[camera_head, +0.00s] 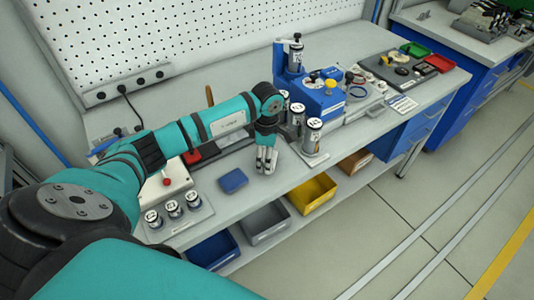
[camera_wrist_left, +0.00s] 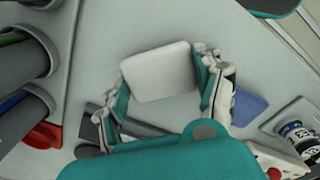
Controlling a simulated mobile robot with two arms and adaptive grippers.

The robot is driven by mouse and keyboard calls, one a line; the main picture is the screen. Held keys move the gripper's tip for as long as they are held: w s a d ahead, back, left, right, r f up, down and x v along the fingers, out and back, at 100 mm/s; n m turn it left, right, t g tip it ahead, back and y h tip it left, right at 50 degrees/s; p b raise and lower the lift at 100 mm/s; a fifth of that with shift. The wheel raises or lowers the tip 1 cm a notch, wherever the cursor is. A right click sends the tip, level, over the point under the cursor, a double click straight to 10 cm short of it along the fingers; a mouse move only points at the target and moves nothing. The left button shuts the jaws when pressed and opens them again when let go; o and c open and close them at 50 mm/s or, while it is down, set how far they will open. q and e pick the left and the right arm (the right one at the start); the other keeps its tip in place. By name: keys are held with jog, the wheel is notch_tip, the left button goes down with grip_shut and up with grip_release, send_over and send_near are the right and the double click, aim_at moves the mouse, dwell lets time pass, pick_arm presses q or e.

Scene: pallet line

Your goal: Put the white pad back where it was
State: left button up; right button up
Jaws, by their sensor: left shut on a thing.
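My left gripper (camera_head: 266,160) is over the grey bench top, between the blue pad and the labelled cylinders. In the left wrist view it is shut on the white pad (camera_wrist_left: 160,72), a pale rounded block between the fingers. In the head view the pad cannot be told apart from the pale fingers. Whether the pad touches the bench is unclear. A blue pad (camera_head: 233,180) lies on the bench left of the gripper; it also shows in the left wrist view (camera_wrist_left: 248,107). My right gripper is not in view.
Labelled cylinders (camera_head: 312,136) and a blue machine (camera_head: 322,100) stand right of the gripper. Small labelled cans (camera_head: 173,209) and a red-button box (camera_head: 166,182) are at left. Yellow (camera_head: 311,194) and grey (camera_head: 265,224) bins sit below the bench's front edge.

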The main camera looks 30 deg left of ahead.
pick_arm(q)
jog(key=shift+f, duration=0.35)
jog(key=o, duration=1.1)
jog(key=shift+r, duration=0.3)
jog(key=shift+w+r+b, duration=0.1)
jog(key=shift+r+b, duration=0.25)
notch_tip(320, 180, up, 11)
jog(key=b, duration=0.2)
jog(key=shift+b, duration=0.4)
